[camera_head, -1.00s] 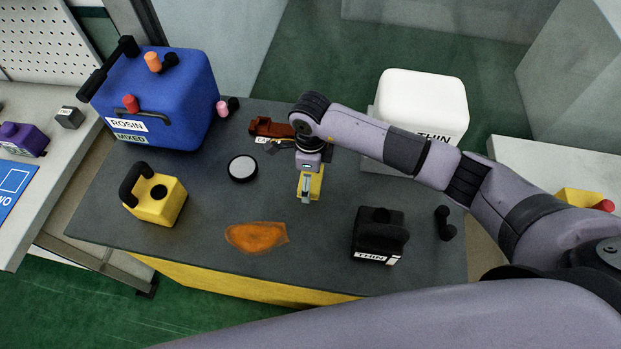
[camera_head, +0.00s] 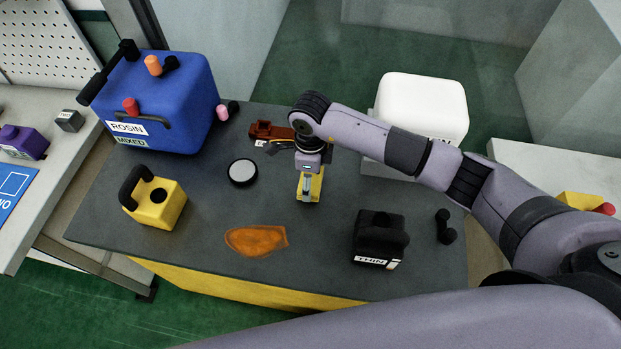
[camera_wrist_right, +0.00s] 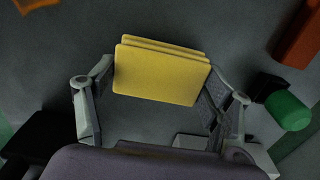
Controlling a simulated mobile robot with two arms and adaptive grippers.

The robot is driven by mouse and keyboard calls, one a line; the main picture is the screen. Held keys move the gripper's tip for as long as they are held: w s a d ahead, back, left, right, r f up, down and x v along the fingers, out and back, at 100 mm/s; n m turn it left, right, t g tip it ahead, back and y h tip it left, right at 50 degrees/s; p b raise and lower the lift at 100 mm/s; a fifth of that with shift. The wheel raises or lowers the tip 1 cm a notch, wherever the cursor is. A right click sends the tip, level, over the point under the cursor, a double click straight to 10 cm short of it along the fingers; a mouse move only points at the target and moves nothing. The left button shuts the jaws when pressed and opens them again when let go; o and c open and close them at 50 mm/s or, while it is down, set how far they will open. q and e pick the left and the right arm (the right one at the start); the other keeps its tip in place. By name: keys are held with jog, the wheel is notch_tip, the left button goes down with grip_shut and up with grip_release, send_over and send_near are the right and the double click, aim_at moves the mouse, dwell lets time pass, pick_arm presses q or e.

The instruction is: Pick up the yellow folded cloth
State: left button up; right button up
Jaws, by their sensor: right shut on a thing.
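The yellow folded cloth (camera_wrist_right: 160,75) is a stack of flat layers with rounded corners, seen between the fingers in the right wrist view. In the head view the cloth (camera_head: 317,184) shows as a small yellow patch, partly hidden by my right gripper (camera_head: 308,190). My right gripper (camera_wrist_right: 158,82) is shut on the cloth, with one finger at each side of it. Whether the cloth touches the table is hard to tell. My left gripper is not in view.
The dark table (camera_head: 200,240) also holds a yellow can (camera_head: 168,212), black THIN can (camera_head: 378,236), round black-rimmed disc (camera_head: 242,172), orange patch (camera_head: 256,240), blue ROSIN container (camera_head: 180,90), white container (camera_head: 425,105) and brown-red object (camera_head: 265,131). Bare table lies around the gripper.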

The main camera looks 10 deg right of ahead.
notch_tip(320, 180, up, 19)
jog(key=b, duration=0.3)
dwell(0.3)
